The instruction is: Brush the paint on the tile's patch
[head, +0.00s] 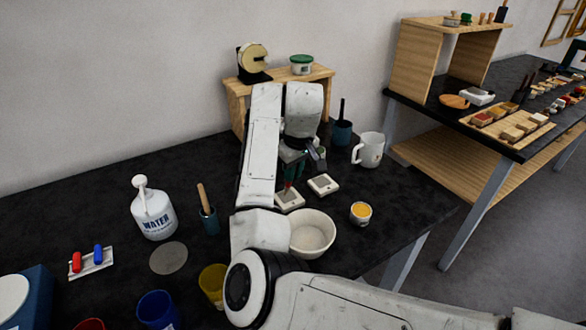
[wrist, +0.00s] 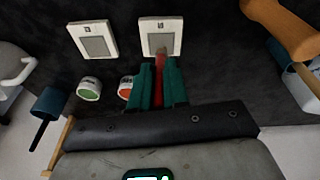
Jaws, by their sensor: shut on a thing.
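My gripper (wrist: 158,68) is shut on a red brush (wrist: 157,88), whose handle lies between the teal fingers. The brush reaches over a white tile (wrist: 146,24) with a grey patch (wrist: 154,44). The brush's end overlaps the patch's lower edge; I cannot tell whether it touches. In the head view the gripper (head: 289,181) is above this tile (head: 289,203), partly hidden by my arm. A second white tile (head: 323,186) with a grey patch lies to its right; it shows at left in the wrist view (wrist: 75,34).
A white bowl (head: 312,233) stands close in front of the tiles. A yellow paint pot (head: 361,213) and white mug (head: 369,150) stand at right. A green pot (wrist: 89,89) and red-marked pot (wrist: 126,88) sit near the gripper. A water bottle (head: 153,213) stands left.

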